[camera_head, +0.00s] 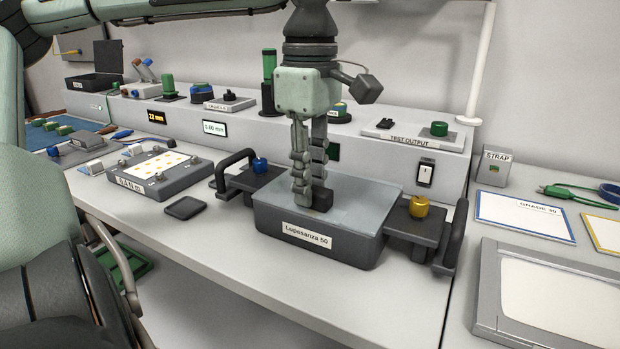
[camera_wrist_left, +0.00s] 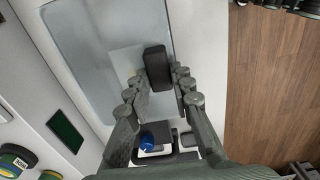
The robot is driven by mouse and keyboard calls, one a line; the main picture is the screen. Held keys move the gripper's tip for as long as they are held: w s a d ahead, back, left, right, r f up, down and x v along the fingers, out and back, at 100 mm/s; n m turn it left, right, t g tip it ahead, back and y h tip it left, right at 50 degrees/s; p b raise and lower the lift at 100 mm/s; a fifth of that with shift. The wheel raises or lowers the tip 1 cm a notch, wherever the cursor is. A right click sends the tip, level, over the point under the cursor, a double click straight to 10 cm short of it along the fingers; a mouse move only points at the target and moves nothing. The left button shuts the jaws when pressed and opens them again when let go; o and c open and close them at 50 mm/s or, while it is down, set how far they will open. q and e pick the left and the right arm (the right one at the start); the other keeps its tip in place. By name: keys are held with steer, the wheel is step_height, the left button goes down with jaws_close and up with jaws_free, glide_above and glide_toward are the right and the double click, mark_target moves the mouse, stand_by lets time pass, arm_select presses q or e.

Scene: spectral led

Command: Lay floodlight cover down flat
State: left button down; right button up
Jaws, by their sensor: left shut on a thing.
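The floodlight is a dark grey box (camera_head: 330,247) labelled "Lupesanza 50" on the bench. Its pale translucent cover (camera_head: 362,205) lies flat over the box top, touching or very close to it; I cannot tell which. A small black block-shaped grip (camera_head: 322,199) stands on the cover. My left gripper (camera_head: 312,200) points straight down with its fingers around this block and is shut on it. In the left wrist view the black block (camera_wrist_left: 157,68) sits between the fingertips above the pale cover (camera_wrist_left: 85,45). My right gripper is not in view.
Clamps with a blue knob (camera_head: 260,165) and a yellow knob (camera_head: 418,207) flank the box, with black handles outside them. A grey-framed panel (camera_head: 487,290) lies at right. An LED board fixture (camera_head: 190,184) and a small black pad (camera_head: 185,208) lie at left. The front bench strip is clear.

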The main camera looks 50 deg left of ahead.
arm_select(q)
steer(key=shift+r, duration=0.3)
steer(key=shift+r+p, duration=1.1)
steer(key=shift+r, duration=0.05)
steer(key=shift+r, duration=0.1)
steer(key=shift+r+p, duration=0.35)
